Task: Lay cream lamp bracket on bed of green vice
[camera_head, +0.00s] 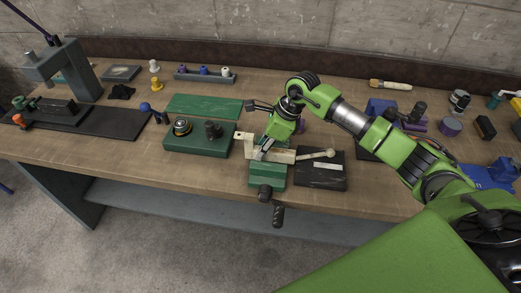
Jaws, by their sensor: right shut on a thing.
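The green vice (268,176) stands at the front edge of the bench, its dark screw and handle hanging over the edge. The cream lamp bracket (281,156) is a long pale piece with an upright end at its left, lying across directly over the vice. My right gripper (263,153) reaches down from above and is shut on the bracket. Its fingertips are partly lost against the bracket and vice. I cannot tell whether the bracket touches the vice bed. My left gripper is not in view.
A black mat (320,181) with a pale strip and a cream round-ended rod (318,155) lies right of the vice. A green box (192,145) with knobs stands close on the left, a green mat (205,103) behind it. Blue and purple parts crowd the right.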

